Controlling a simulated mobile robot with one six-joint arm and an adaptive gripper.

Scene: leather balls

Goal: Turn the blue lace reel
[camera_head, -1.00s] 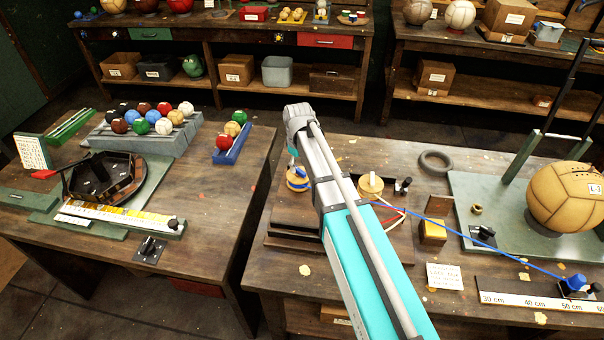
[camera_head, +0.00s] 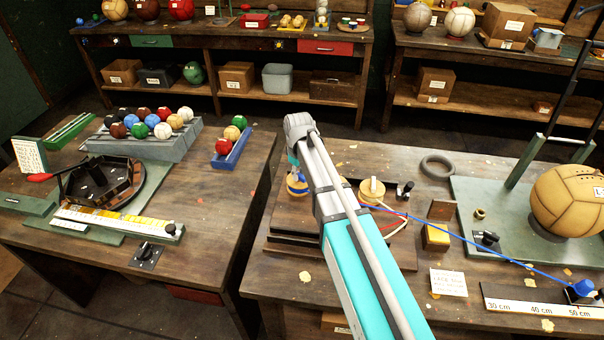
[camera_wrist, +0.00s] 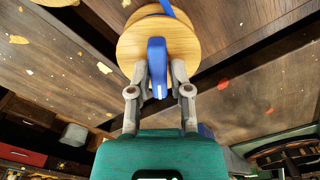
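The blue lace reel (camera_head: 296,187) is a round wooden reel with a blue band, on the dark board at the left of the right-hand table. My arm partly hides it in the head view. In the wrist view, its pale wooden disc (camera_wrist: 184,42) fills the top middle, with an upright blue handle (camera_wrist: 157,62) on its face. My gripper (camera_wrist: 160,72) has one finger on each side of that handle and appears closed on it. A blue lace (camera_head: 470,240) runs from a blue-topped block (camera_head: 581,290) leftward past a second wooden reel (camera_head: 371,188).
Red and white laces lie by the second reel. A yellow block (camera_head: 436,237), a grey ring (camera_head: 437,165), a ruler strip (camera_head: 520,307) and a large tan ball (camera_head: 570,200) are to the right. The left table holds a rack of balls (camera_head: 140,145).

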